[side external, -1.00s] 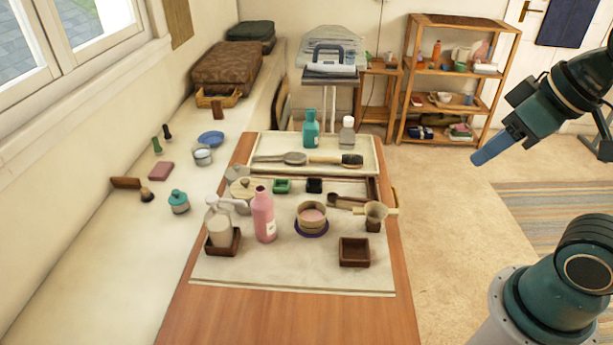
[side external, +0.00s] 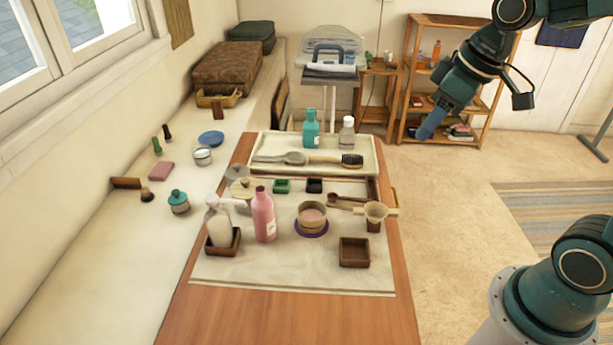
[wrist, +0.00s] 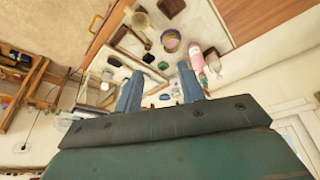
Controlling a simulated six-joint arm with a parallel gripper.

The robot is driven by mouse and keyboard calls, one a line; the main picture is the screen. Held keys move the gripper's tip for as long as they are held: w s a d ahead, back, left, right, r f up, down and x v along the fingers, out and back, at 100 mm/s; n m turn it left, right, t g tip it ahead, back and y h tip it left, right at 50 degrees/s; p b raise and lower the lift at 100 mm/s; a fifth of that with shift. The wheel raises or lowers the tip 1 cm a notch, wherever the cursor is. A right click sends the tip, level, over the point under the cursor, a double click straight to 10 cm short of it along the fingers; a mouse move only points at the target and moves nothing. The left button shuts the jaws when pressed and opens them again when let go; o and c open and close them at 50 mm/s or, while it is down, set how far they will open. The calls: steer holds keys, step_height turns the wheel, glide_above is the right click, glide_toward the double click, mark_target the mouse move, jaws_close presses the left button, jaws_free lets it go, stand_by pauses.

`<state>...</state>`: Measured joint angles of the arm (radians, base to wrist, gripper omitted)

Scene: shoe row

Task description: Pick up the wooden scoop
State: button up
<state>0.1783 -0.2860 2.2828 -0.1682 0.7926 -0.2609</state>
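My gripper (side external: 430,126) is in the air, right of the table and well away from the scoop, in front of the shelf. In the wrist view its two blue fingers (wrist: 160,71) stand apart with nothing held between them.
A pink bottle (side external: 264,216), a round wooden bowl (side external: 312,217) on a purple base and an empty brown box (side external: 354,252) stand on the mat. The table's front is clear. A wooden shelf (side external: 412,60) stands at the back.

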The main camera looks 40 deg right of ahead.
steer(key=w+d+f+n+y, duration=0.1)
steer(key=w+d+f, duration=0.3)
steer(key=f, duration=0.3)
steer(key=w+d+f+n+g+y, duration=0.1)
steer(key=w+d+f, duration=0.3)
steer(key=w+f, duration=0.2)
steer(key=w+d+f+n+y, duration=0.1)
steer(key=w+d+f, duration=0.3)
steer(key=f, duration=0.5)
steer(key=shift+w+d+n+g+y, duration=0.3)
steer(key=shift+w+n, duration=0.1)
steer(key=shift+w, duration=0.65)
glide_toward(350, 199)
steer(key=shift+s+d+f, duration=0.1)
steer(key=shift+s+f, duration=0.05)
steer(key=shift+f, duration=1.4)
steer(key=shift+f, duration=0.1)
steer(key=shift+x, duration=2.45)
